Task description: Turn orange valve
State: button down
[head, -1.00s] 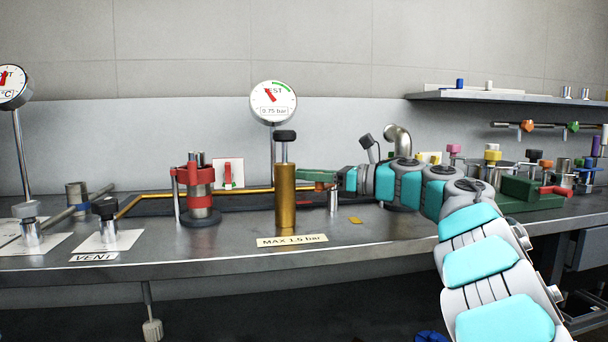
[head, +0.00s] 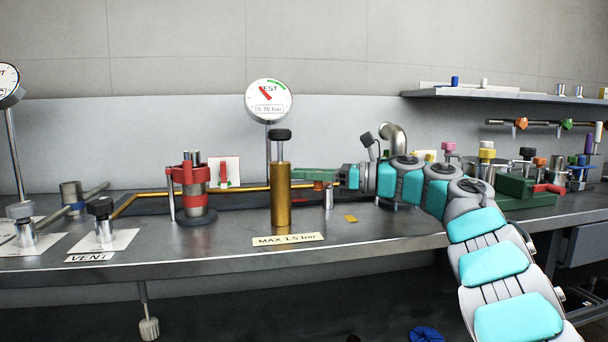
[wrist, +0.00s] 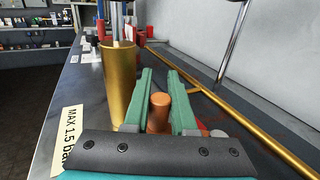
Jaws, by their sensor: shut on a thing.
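The orange valve (head: 318,185) is a short copper-orange knob on the bench, just right of the brass cylinder (head: 281,193). In the wrist view the orange valve (wrist: 159,113) stands upright between my two green fingers. My gripper (head: 312,174) reaches in from the right, low over the bench, and is shut on the valve. My gripper also shows in the wrist view (wrist: 160,95). The valve's lower part is hidden by the dark wrist plate. The round TEST gauge (head: 269,101) behind the brass cylinder reads 0.70 bar.
The brass cylinder stands close beside my fingers. A "MAX 1.5 bar" label (head: 287,239) lies at its foot. A brass pipe (head: 150,193) runs along the bench behind. A red-collared device (head: 194,190) stands to the left, and a VENT label (head: 89,257) lies farther left.

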jog(key=shift+r, duration=0.1)
jog(key=c, duration=0.7)
grip_release()
jog(key=shift+c, duration=0.2)
jog(key=shift+s+d+b, duration=0.2)
jog(key=shift+s+d, duration=0.05)
jog(key=shift+d, duration=1.05)
jog(key=shift+s+d+b, duration=0.15)
jog(key=shift+s+d, duration=0.05)
jog(key=shift+d, duration=1.05)
jog(key=shift+s+d+b, duration=0.2)
jog(key=shift+s+d, duration=0.05)
jog(key=shift+d, duration=1.05)
